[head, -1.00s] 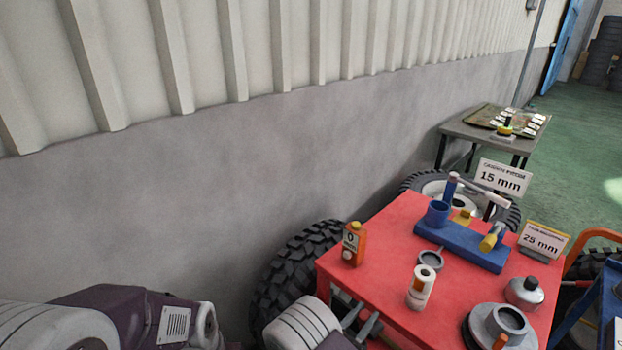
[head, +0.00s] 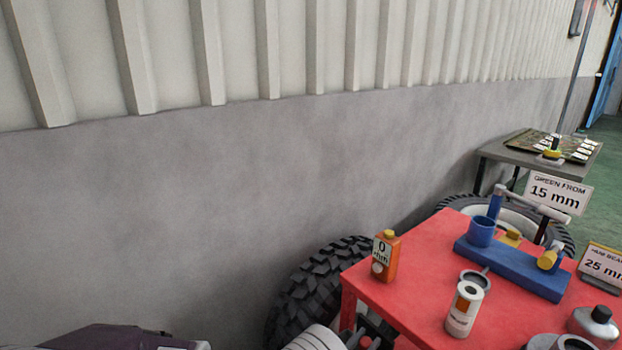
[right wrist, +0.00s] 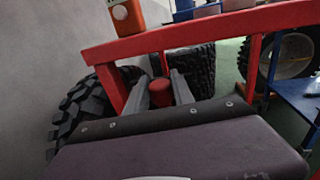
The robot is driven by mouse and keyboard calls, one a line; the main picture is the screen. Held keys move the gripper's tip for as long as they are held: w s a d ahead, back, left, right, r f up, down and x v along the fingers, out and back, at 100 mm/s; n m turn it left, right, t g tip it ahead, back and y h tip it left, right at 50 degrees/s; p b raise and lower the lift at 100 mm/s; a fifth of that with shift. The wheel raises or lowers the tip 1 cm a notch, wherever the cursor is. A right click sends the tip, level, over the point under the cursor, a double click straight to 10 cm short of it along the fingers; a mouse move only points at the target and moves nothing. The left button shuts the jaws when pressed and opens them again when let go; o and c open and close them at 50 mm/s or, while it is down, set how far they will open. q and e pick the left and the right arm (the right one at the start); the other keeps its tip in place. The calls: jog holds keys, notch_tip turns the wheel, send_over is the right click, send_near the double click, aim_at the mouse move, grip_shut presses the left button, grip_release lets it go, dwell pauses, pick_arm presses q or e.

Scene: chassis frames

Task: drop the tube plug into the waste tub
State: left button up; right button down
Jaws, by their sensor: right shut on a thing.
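My right gripper (right wrist: 160,80) is shut on a small red cylinder, which I take to be the tube plug (right wrist: 160,92). The plug sits upright between the two grey fingers in the right wrist view. In the head view my right gripper (head: 366,334) is at the bottom edge, beside the near left leg of the red table (head: 425,265), below its top. Part of my left arm shows at the lower left, but its jaws are out of frame. I cannot pick out a waste tub in either view.
The red table bears an orange bottle (head: 386,256), a white canister (head: 464,309), a blue fixture (head: 512,268) and a dark-capped jar (head: 594,326). A large tyre (head: 318,295) stands left of the table, near the grey wall. A grey table (head: 515,153) stands farther back.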

notch_tip(320, 180, down, 3)
jog(key=shift+r+b, duration=0.1)
jog(key=shift+b, duration=0.7)
pick_arm(q)
notch_tip(320, 180, down, 3)
jog(key=shift+r, duration=0.2)
pick_arm(e)
jog(key=c, duration=1)
grip_release()
pick_arm(q)
jog(key=shift+r+p, duration=0.75)
jog(key=shift+p, duration=0.05)
pick_arm(e)
jog(key=v, duration=0.9)
